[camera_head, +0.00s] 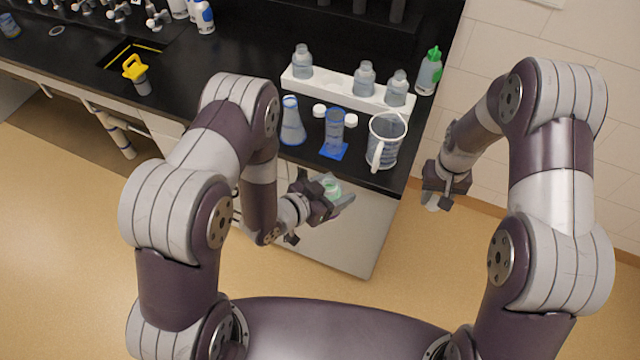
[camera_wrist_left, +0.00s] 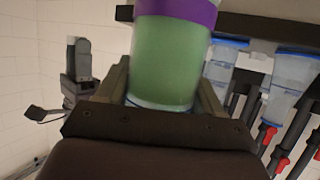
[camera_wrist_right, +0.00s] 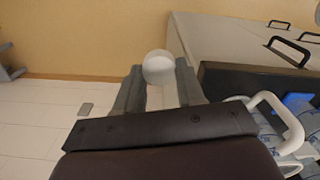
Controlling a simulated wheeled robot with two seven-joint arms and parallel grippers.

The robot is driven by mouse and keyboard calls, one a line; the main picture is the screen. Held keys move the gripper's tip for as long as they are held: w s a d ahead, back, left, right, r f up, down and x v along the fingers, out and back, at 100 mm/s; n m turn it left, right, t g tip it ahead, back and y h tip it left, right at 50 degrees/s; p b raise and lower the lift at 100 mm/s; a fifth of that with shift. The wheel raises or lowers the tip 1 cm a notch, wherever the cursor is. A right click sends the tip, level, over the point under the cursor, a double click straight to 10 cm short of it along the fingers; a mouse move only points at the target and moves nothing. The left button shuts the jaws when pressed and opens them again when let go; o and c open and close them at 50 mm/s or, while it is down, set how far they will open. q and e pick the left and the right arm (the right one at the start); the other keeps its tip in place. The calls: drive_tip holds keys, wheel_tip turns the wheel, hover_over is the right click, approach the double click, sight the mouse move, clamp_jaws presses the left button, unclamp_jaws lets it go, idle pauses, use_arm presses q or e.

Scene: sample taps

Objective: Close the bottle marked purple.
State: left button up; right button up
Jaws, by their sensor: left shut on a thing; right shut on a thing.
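The bottle marked purple, with green contents and a purple band, is between the fingers of my left gripper (camera_wrist_left: 165,95). In the left wrist view the bottle (camera_wrist_left: 168,62) fills the middle, its top cut off by the frame. In the head view the bottle (camera_head: 331,188) shows as a small green patch, partly hidden by my left gripper (camera_head: 325,195), in front of the counter. My right gripper (camera_head: 438,190) is shut on a white cap (camera_wrist_right: 158,68), off to the right of the counter. The cap (camera_head: 432,206) also shows below the fingers in the head view. Cap and bottle are apart.
A white rack (camera_head: 345,90) holds several clear bottles on the black counter. Two loose white caps (camera_head: 319,110) (camera_head: 351,119), a flask (camera_head: 292,125), a cylinder (camera_head: 334,130) and a handled pitcher (camera_head: 386,140) stand near the front edge.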

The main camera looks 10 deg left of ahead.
drive_tip(key=shift+a, duration=0.3)
drive_tip(key=a+r+n, duration=0.2)
drive_tip(key=a+r, duration=0.2)
drive_tip(key=a, duration=0.3)
drive_tip(key=a+r+n, duration=0.3)
drive_tip(key=a, duration=0.5)
drive_tip(key=a+r+n, duration=0.3)
drive_tip(key=a+r, duration=0.1)
drive_tip(key=a, duration=0.4)
drive_tip(key=shift+s+a+r, duration=0.1)
drive_tip(key=shift+s+r, duration=0.1)
drive_tip(key=shift+r, duration=0.15)
drive_tip(key=s+r+n, duration=0.1)
drive_tip(key=s+a+r+n, duration=0.1)
drive_tip(key=r, duration=0.1)
drive_tip(key=shift+s, duration=0.1)
drive_tip(key=shift+s+d+n, duration=0.15)
drive_tip(key=shift+d+n, duration=0.1)
drive_tip(key=shift+n, duration=0.05)
drive_tip(key=shift+f, duration=0.15)
